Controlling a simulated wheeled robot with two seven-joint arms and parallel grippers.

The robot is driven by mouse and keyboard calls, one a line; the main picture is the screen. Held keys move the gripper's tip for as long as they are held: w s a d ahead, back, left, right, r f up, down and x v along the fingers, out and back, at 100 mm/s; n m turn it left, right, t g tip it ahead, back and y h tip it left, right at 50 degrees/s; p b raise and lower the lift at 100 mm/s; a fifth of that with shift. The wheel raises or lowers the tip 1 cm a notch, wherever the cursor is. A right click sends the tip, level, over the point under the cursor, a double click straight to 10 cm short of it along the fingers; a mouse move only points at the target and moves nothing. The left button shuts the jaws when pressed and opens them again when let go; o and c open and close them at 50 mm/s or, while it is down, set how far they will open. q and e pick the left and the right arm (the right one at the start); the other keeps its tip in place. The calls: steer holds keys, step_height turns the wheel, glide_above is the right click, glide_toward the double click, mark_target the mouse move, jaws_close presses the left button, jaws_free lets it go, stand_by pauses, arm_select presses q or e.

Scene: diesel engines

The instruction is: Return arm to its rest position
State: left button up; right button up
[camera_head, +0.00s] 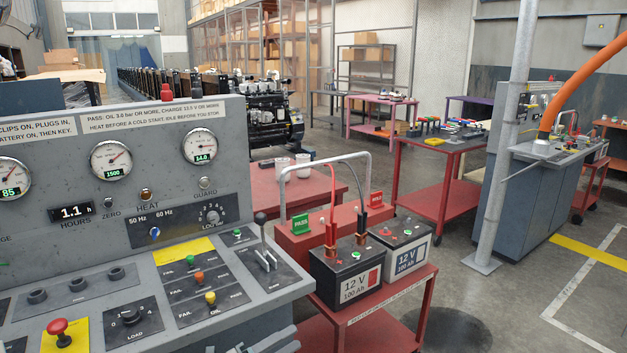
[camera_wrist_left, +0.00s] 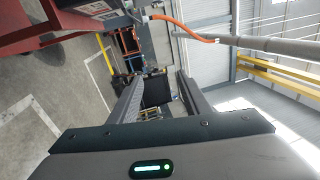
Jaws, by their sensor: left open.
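My left gripper (camera_wrist_left: 161,76) shows in the wrist view, its two dark fingers spread apart with nothing between them. The wrist view is turned on its side and looks past the fingers at the hall. In the head view, grey metal parts show at the bottom edge below the control panel (camera_head: 125,255); I cannot clearly make out the fingers there. My right gripper is in neither view.
The panel with gauges and switches fills the left front. A red cart (camera_head: 372,308) beside it carries two 12 V batteries (camera_head: 345,272) with clips and cables. A grey pole (camera_head: 505,130) and a grey cabinet (camera_head: 540,195) stand right. Floor between is clear.

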arm_select(q)
steer(key=s+a+f+n+y, duration=0.4)
steer(key=s+f+n, duration=0.2)
steer(key=f, duration=0.6)
steer(key=s+a+f+n+t+y, duration=0.1)
steer(key=s+a+f+n+y, duration=0.4)
steer(key=f, duration=0.7)
steer(key=s+a+f+n+y, duration=0.3)
steer(key=s+f+n, duration=0.4)
steer(key=f, duration=0.5)
steer(key=s+a+f+n+g+y, duration=0.2)
steer(key=s+f+n, duration=0.1)
steer(key=s+f, duration=0.5)
steer(key=s+a+f+n+g+y, duration=0.15)
steer(key=s+f, duration=0.35)
steer(key=s, duration=0.6)
steer(key=s+f+n+g, duration=0.2)
steer(key=s+f, duration=0.1)
steer(key=s, duration=0.9)
steer(key=s+a+f+n+g, duration=0.1)
steer(key=s+f+n+g, duration=0.2)
steer(key=s, duration=0.9)
steer(key=shift+a+f+g+y, duration=0.15)
steer(key=shift+f+g+y, duration=0.2)
steer(key=shift+f+y, duration=0.15)
steer(key=shift+w, duration=0.1)
